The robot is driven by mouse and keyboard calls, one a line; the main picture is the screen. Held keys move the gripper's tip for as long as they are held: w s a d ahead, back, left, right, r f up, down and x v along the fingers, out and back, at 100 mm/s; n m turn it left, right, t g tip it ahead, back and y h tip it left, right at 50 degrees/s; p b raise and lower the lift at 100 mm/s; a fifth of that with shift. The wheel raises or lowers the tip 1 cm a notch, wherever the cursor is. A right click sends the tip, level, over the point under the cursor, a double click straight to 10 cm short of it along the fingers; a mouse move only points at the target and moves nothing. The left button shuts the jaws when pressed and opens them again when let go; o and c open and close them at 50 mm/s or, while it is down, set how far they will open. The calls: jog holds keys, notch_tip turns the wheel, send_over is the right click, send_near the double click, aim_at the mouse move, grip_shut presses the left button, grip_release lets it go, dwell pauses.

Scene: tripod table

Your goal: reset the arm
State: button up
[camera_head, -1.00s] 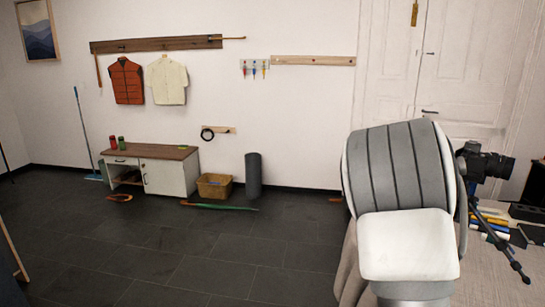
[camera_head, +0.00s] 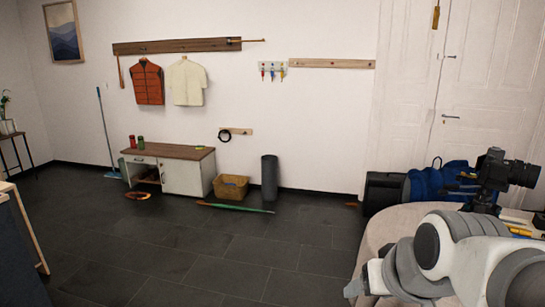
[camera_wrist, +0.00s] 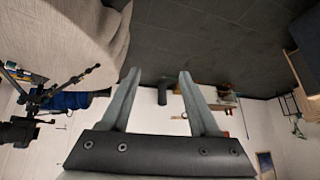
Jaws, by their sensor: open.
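My gripper (camera_wrist: 157,78) is open in the wrist view, with its two grey fingers apart and nothing between them. The wrist view is upside down and looks out across the room beside the table. In the head view my arm is folded low at the lower right, in front of the cloth-covered table (camera_head: 378,243). A black camera (camera_head: 508,170) on a tripod stands at the table; it also shows at the left of the wrist view (camera_wrist: 18,131). My arm hides much of the tabletop.
A blue bag (camera_head: 440,181) is behind the table. A low cabinet (camera_head: 187,176), a basket (camera_head: 231,187) and a dark cylinder (camera_head: 269,178) stand along the far wall. A green long object (camera_head: 235,208) lies before them. The dark floor (camera_head: 190,245) is largely clear.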

jog(key=s+a+r+g+p, duration=0.1)
jog(key=s+r+p, duration=0.1)
jog(key=s, duration=0.5)
notch_tip(320, 180, up, 12)
jog(key=p, duration=1.1)
jog(key=shift+a+f+p, duration=0.2)
jog(key=shift+f+p, duration=0.05)
jog(key=shift+p, duration=0.15)
jog(key=shift+w+f, duration=0.1)
jog(key=shift+w, duration=0.1)
jog(key=shift+c, duration=1)
